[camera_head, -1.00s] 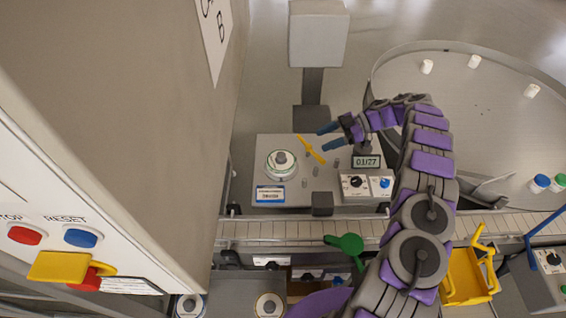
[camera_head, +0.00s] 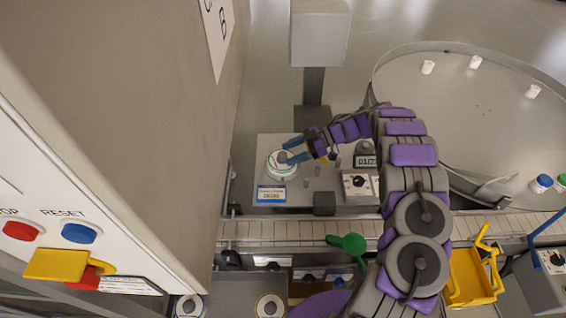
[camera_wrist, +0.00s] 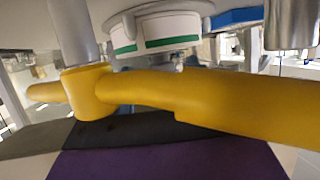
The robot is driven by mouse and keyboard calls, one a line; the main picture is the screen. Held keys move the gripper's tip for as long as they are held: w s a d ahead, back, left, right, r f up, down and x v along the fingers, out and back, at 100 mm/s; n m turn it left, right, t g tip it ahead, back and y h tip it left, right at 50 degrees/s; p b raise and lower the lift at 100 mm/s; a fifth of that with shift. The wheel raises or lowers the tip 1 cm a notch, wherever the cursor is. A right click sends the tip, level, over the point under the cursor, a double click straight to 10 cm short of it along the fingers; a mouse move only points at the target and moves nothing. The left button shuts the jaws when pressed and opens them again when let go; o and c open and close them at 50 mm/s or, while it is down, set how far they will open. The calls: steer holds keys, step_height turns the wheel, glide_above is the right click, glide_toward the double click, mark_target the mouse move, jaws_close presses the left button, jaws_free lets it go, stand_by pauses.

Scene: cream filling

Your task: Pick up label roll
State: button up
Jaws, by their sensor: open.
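The label roll (camera_head: 279,172), white with a green band, sits on the grey machine top (camera_head: 313,184) at its left side. My gripper (camera_head: 286,152) is open, its blue fingers pointing left over the roll and hiding part of its top. Whether the fingers touch it or straddle its core, I cannot tell. In the head view the lever is mostly hidden behind my gripper. No fingers are clear in the wrist view.
A blue-edged label plate (camera_head: 271,194) is in front of the roll. Small posts, a display (camera_head: 366,161) and a dial box (camera_head: 357,184) stand to the right. A conveyor (camera_head: 290,230) runs in front. A tall grey cabinet wall (camera_head: 150,120) bounds the left.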

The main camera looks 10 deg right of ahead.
steer(key=shift+x, duration=0.85)
steer(key=shift+d+r, duration=0.1)
steer(key=shift+d, duration=0.2)
steer(key=c, duration=0.5)
steer(key=shift+a, duration=0.1)
jaws_close()
